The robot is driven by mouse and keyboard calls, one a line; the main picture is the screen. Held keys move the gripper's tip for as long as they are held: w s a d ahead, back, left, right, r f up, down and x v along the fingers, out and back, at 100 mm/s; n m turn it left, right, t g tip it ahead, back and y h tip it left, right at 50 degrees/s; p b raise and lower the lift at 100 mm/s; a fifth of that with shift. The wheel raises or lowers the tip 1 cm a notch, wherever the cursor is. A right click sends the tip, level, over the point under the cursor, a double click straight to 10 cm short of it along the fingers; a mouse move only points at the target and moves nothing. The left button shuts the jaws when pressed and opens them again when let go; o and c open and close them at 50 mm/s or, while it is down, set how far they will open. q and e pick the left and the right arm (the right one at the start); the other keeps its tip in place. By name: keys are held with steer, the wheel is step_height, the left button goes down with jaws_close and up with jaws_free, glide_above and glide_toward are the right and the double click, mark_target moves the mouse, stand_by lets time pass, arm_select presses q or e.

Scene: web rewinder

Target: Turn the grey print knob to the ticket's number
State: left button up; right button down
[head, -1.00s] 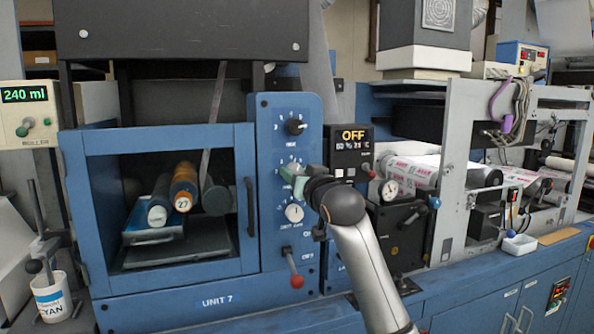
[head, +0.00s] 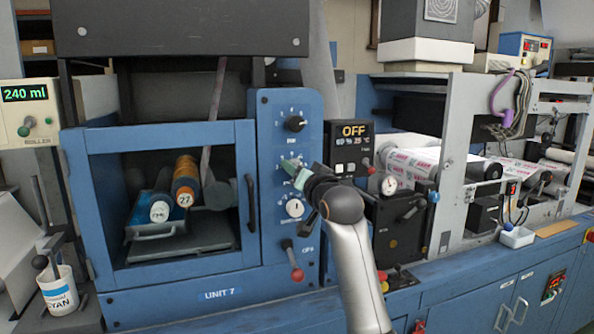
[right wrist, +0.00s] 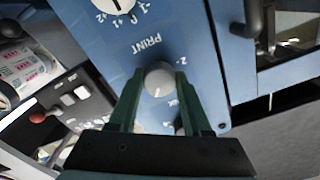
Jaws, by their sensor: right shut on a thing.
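The grey print knob (right wrist: 158,78) sits on the blue panel in the right wrist view, with the word PRINT beside it upside down. My right gripper (right wrist: 159,84) has its green fingers on both sides of the knob and is shut on it. I cannot make out a ticket for certain. My left gripper is not in view.
A black knob (head: 295,124) is above and a white dial (head: 294,208) below the print knob. A red-tipped lever (head: 297,274) hangs lower on the panel.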

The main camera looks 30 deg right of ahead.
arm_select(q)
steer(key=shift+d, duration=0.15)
arm_select(e)
steer(key=shift+c, duration=1.7)
jaws_free()
arm_select(q)
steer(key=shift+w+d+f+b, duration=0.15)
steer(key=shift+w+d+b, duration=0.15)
steer(key=shift+b, duration=0.2)
arm_select(e)
steer(key=v, duration=1.2)
steer(key=shift+s, duration=0.3)
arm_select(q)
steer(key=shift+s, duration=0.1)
arm_select(e)
steer(key=shift+f, duration=0.1)
